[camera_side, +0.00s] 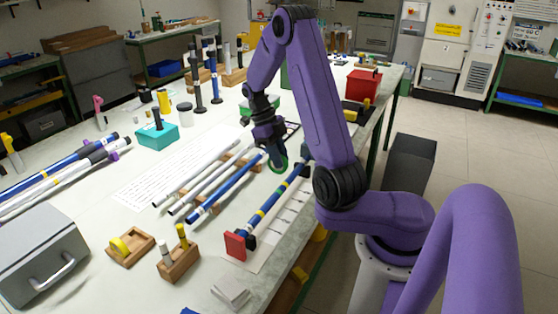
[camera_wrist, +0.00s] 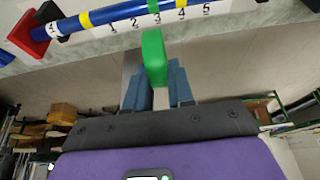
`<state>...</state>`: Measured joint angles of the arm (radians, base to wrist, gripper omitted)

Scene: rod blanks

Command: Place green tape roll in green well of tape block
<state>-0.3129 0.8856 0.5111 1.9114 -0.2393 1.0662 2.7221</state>
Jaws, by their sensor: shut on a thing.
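The green tape roll (camera_side: 277,167) is a green ring hanging upright from my gripper (camera_side: 274,150) in the side view. In the wrist view the roll (camera_wrist: 154,57) shows edge-on between two blue-grey fingers, and my gripper (camera_wrist: 158,85) is shut on it. The roll is above the table, near the rods; its exact height is unclear. A small wooden block (camera_side: 142,255) at the front left holds a yellow roll (camera_side: 120,247) upright. It may be the tape block. I cannot make out a green well.
A blue rod with yellow bands (camera_side: 268,204) lies along a numbered strip, its near end at a red stop (camera_side: 235,244). Several rods lie on wooden supports to its left. A wooden holder with two pegs (camera_side: 178,265) and a grey box (camera_side: 42,255) stand at the front left.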

